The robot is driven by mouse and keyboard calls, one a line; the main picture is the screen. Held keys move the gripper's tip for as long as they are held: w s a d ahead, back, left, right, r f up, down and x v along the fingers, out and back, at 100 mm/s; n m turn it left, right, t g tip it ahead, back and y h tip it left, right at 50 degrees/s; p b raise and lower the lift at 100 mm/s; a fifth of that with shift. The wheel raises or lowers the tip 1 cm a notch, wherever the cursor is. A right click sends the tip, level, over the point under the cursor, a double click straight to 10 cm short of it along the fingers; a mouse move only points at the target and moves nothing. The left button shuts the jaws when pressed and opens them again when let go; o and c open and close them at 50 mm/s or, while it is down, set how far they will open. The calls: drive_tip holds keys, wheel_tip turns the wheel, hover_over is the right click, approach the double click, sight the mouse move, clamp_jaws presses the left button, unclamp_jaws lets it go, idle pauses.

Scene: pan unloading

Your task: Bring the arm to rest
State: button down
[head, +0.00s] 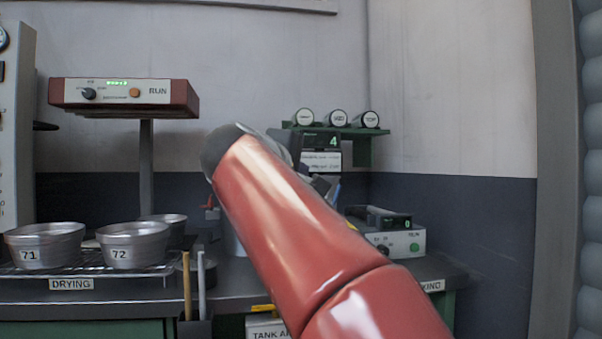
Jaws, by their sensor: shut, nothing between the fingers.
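My red arm (295,230) reaches up from the bottom right to a rounded grey joint (222,150) near the middle of the head view. The part of my arm beyond that joint is mostly hidden behind the red link. I cannot make out my gripper or its fingers here.
Metal pans marked 71 (45,246) and 72 (133,245) stand with a third pan (166,229) on the wire drying rack (92,270) at left. A red-cased RUN unit (125,93) rises behind. A scale-like device (398,243) and a green shelf (357,131) are at right.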

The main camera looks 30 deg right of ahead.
drive_tip(key=shift+f, duration=0.1)
drive_tip(key=s+a+f+m+g+y, duration=0.1)
drive_tip(key=s+a+f+y, duration=0.1)
drive_tip(key=f, duration=0.8)
drive_tip(key=s+a+f+g+y, duration=0.1)
drive_tip(key=s+f+y, duration=0.3)
drive_tip(key=f, duration=0.6)
drive_tip(key=shift+s+a+f+m+y, duration=0.35)
drive_tip(key=shift+s+a, duration=0.25)
drive_tip(key=shift+s, duration=0.25)
drive_tip(key=c, duration=1.9)
unclamp_jaws()
drive_tip(key=s+a+f+m+g+y, duration=0.1)
drive_tip(key=s+a+f+y, duration=0.1)
drive_tip(key=s+f, duration=0.3)
drive_tip(key=s+a+f+m+g+y, duration=0.1)
drive_tip(key=s+a+f, duration=0.3)
drive_tip(key=f, duration=0.6)
drive_tip(key=s+a+f+m+g+y, duration=0.1)
drive_tip(key=s+a+f+m+y, duration=0.2)
drive_tip(key=s+f, duration=0.2)
wheel_tip(320, 180, down, 3)
drive_tip(key=shift+s+f+g, duration=0.2)
drive_tip(key=shift+s+g, duration=0.1)
drive_tip(key=shift+s, duration=0.05)
drive_tip(key=o, duration=0.4)
drive_tip(key=shift+f, duration=0.1)
drive_tip(key=shift+d, duration=0.1)
